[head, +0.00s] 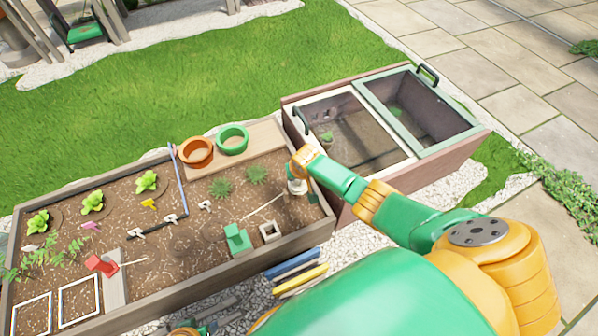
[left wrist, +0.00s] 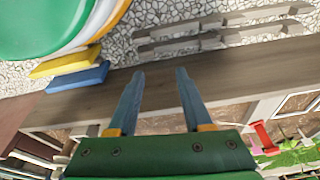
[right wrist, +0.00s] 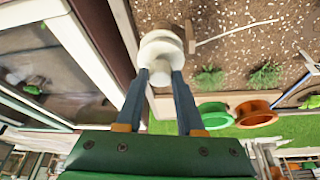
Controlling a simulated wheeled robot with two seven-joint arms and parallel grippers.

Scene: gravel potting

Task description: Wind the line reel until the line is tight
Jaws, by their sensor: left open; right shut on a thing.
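The white line reel (right wrist: 160,50) stands at the right end of the planting bed, and it also shows in the head view (head: 297,187). My right gripper (right wrist: 161,72) is shut on its small white knob. In the head view my right gripper (head: 298,174) partly covers the reel. A thin pale line or rod (head: 262,207) runs from near the reel toward a green block (head: 236,239). I cannot tell how tight it is. My left gripper (left wrist: 160,72) is open and empty above the wooden bed edge in the left wrist view.
The wooden bed (head: 165,299) holds seedlings, clips and a red block (head: 102,265). An orange pot (head: 196,152) and a green pot (head: 233,139) stand on its back board. A cold frame (head: 375,158) adjoins the right end. Blue and yellow bars (head: 301,280) lie in front.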

